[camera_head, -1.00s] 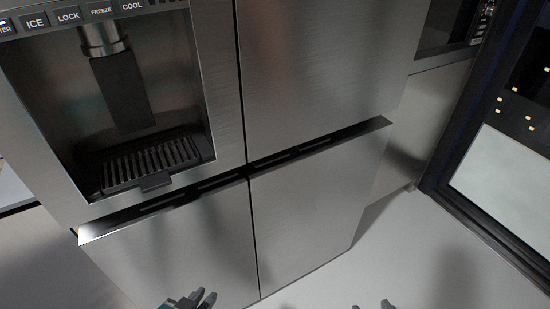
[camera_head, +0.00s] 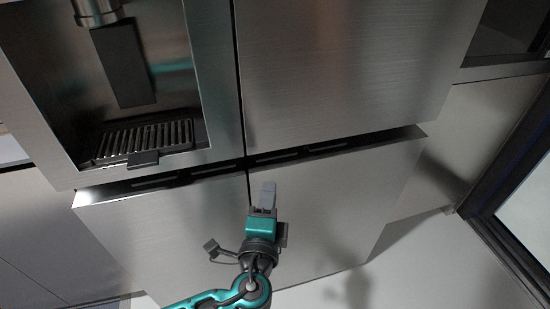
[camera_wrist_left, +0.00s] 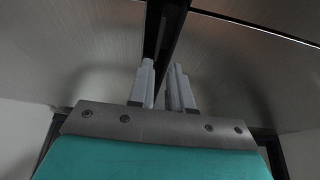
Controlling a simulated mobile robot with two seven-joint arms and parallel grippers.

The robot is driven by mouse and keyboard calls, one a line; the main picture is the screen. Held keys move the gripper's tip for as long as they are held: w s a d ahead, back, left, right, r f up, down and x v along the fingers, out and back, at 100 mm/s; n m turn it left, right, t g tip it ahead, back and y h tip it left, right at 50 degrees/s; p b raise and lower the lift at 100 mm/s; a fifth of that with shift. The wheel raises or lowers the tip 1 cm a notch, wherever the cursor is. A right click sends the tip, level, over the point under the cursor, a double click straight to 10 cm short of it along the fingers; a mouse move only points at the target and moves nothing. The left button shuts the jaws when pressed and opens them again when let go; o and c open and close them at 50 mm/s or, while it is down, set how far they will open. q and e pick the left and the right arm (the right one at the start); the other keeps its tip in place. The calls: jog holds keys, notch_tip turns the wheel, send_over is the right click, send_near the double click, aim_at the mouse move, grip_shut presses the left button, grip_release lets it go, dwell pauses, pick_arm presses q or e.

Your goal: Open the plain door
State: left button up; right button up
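The plain door (camera_head: 345,70) is the upper right panel of a brushed steel fridge, with no dispenser in it. It is shut, level with the upper left dispenser door (camera_head: 220,60). A dark recessed grip slot (camera_head: 300,153) runs below the upper doors. My left gripper (camera_head: 268,190) is just below this slot, in front of the lower panels near the centre seam. In the left wrist view its two fingers (camera_wrist_left: 163,88) are slightly apart with nothing between them, pointing towards a dark gap between steel panels. Whether they touch the fridge is unclear. My right gripper is out of view.
The dispenser recess (camera_head: 135,90) with a ribbed tray (camera_head: 145,140) is at the upper left. Lower fridge panels (camera_head: 340,195) stand behind my left arm. A dark frame (camera_head: 500,230) stands at the right. Pale floor (camera_head: 430,270) is clear at the lower right.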

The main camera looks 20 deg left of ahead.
aim_at(275, 158)
pick_arm(q)
jog(key=x, duration=1.1)
jog(key=shift+w, duration=0.4)
grip_shut()
